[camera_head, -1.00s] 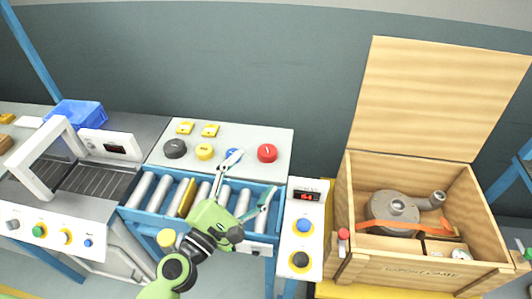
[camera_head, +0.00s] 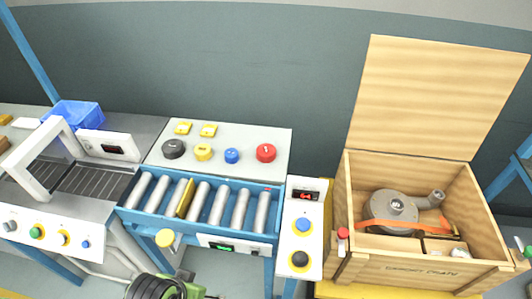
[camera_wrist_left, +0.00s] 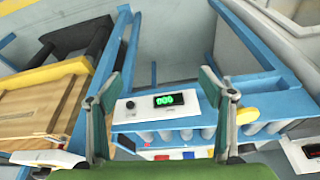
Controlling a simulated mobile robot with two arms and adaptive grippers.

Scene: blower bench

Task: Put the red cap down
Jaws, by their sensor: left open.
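The red cap (camera_head: 265,152) sits on the white panel (camera_head: 230,172) behind the roller conveyor, at the right end of a row with blue (camera_head: 232,156), yellow (camera_head: 203,152) and black (camera_head: 173,149) caps. My left gripper is low at the bottom of the head view, mostly cut off, in front of the conveyor and well away from the red cap. In the left wrist view, the left gripper (camera_wrist_left: 161,100) is open, with nothing between its fingers. My right gripper is not in view.
A roller conveyor (camera_head: 128,209) with a yellow bar (camera_head: 185,199) lies before the panel. A button box (camera_head: 303,242) stands right of it. An open wooden crate (camera_head: 420,271) holds a grey blower (camera_head: 396,208). A small red-topped item (camera_head: 343,234) is at its front left.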

